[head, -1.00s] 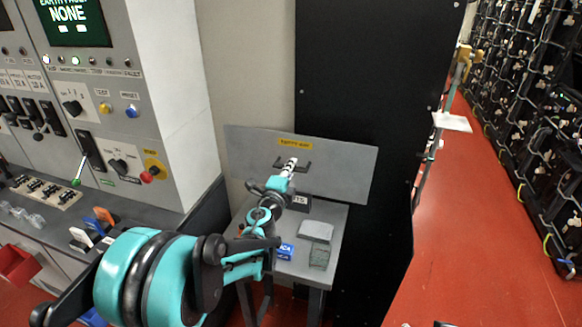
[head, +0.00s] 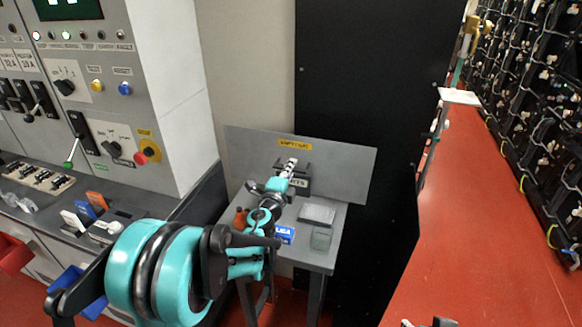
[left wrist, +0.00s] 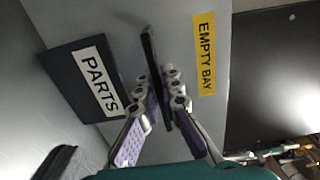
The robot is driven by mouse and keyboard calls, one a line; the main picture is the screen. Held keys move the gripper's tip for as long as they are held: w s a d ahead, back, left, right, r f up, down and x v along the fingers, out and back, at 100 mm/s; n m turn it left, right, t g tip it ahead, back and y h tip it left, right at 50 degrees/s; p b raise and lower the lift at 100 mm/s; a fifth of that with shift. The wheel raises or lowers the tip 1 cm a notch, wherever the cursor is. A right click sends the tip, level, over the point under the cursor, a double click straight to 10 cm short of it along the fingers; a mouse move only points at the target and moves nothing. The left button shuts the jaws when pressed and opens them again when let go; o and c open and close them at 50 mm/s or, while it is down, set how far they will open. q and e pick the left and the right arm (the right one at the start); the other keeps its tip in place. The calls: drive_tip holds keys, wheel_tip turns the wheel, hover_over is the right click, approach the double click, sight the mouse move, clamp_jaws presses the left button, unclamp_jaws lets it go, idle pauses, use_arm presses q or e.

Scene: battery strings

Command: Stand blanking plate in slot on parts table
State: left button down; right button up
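The blanking plate (head: 345,165) is a wide grey sheet with a yellow "EMPTY BAY" label. It stands near upright at the back of the parts table (head: 318,258). In the left wrist view the plate (left wrist: 185,30) fills the middle behind the fingers. My left gripper (head: 290,168) is at the front of the plate. Its purple-padded fingers (left wrist: 157,85) are closed around the plate's black handle (left wrist: 150,50). The black "PARTS" sign (left wrist: 85,80) stands close in front of the plate. The slot and the plate's seating are hidden. Only dark tips of my right gripper (head: 425,323) show.
A blue box (head: 284,234), a pale block (head: 317,214) and a greenish block (head: 322,239) lie on the tabletop. A control console (head: 75,110) stands left, a black panel (head: 365,80) behind.

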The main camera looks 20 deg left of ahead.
use_arm(q)
drive_tip(key=shift+f, duration=0.35)
idle(0.6)
drive_tip(key=c, duration=1.6)
unclamp_jaws()
drive_tip(key=shift+c, duration=0.2)
drive_tip(key=s+a+r+n+g+y, duration=0.1)
drive_tip(key=s+a+n+g+y, duration=0.15)
drive_tip(key=s+n, duration=0.5)
drive_tip(key=s+a+r+n+g+y, duration=0.1)
drive_tip(key=s+a+n+y, duration=0.3)
drive_tip(key=s, duration=0.7)
drive_tip(key=s+d+f+n+g+h, duration=0.3)
drive_tip(key=s+d+f+g, duration=0.1)
drive_tip(key=s, duration=0.5)
drive_tip(key=s+d+f+n+g+h, duration=0.3)
drive_tip(key=s+d+f+n, duration=0.1)
drive_tip(key=s, duration=0.5)
wheel_tip(320, 180, down, 2)
drive_tip(key=shift+s+d+f+g, duration=0.15)
drive_tip(key=shift+s+d+g, duration=0.15)
drive_tip(key=shift+d, duration=0.5)
